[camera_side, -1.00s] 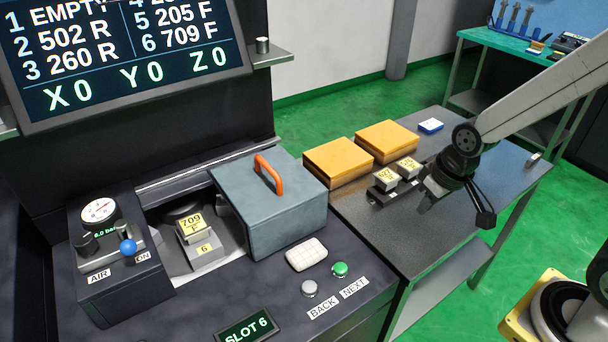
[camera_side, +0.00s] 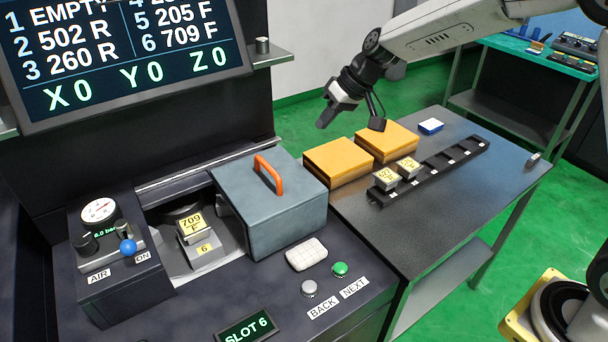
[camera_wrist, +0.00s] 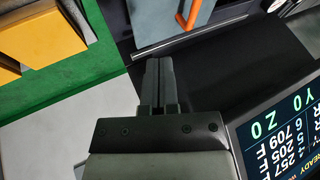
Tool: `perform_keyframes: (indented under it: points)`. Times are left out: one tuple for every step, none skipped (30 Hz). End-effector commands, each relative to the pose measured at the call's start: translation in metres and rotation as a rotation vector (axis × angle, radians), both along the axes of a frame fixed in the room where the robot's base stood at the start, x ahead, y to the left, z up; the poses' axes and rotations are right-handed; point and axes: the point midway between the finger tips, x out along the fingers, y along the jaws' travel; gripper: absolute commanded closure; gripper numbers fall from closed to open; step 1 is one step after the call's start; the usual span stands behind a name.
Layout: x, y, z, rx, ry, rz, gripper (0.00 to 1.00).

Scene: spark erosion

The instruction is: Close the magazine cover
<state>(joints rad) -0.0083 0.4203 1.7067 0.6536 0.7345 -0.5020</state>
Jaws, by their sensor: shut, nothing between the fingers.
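The magazine cover (camera_side: 268,205) is a blue-grey box with an orange handle (camera_side: 268,174) on top. It stands to the right of the magazine opening, which is uncovered. In the opening, a block labelled 709 F (camera_side: 190,228) sits in the holder marked 6. My gripper (camera_side: 326,118) is shut and empty, in the air behind and above the orange boxes, to the upper right of the cover. In the wrist view its closed fingers (camera_wrist: 158,85) show, with the cover (camera_wrist: 165,18) and its handle (camera_wrist: 190,14) at the top edge.
Two orange boxes (camera_side: 338,163) and a black rack (camera_side: 440,167) with two labelled blocks stand on the right table. The air panel (camera_side: 115,245) with a blue-knobbed lever is left of the opening. BACK and NEXT buttons (camera_side: 340,269) are in front. The screen (camera_side: 120,60) hangs behind.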

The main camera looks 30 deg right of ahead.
Motion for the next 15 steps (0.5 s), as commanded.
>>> perform_keyframes:
  points:
    - [0.0043,0.0018,0.0023,0.008,-0.007,0.006,1.00]
    - [0.0058,0.0026,0.0031,0.013,-0.009,0.009,1.00]
    - [0.0072,0.0033,0.0040,0.017,-0.011,0.010,1.00]
    - [0.0080,0.0037,0.0045,0.018,-0.013,0.011,1.00]
    - [0.0084,0.0038,0.0048,0.019,-0.014,0.012,1.00]
    - [0.0086,0.0039,0.0050,0.020,-0.014,0.012,1.00]
    - [0.0086,0.0040,0.0050,0.020,-0.014,0.012,1.00]
    - [0.0085,0.0039,0.0049,0.020,-0.014,0.012,1.00]
    - [0.0084,0.0041,0.0046,0.020,-0.014,0.012,1.00]
    - [0.0086,0.0042,0.0043,0.019,-0.014,0.012,1.00]
    - [0.0087,0.0044,0.0037,0.019,-0.014,0.012,1.00]
    - [0.0090,0.0048,0.0027,0.019,-0.013,0.012,1.00]
    - [0.0092,0.0052,0.0018,0.019,-0.013,0.012,1.00]
    - [0.0097,0.0059,0.0008,0.019,-0.013,0.012,1.00]
    - [0.0104,0.0068,-0.0010,0.019,-0.012,0.012,1.00]
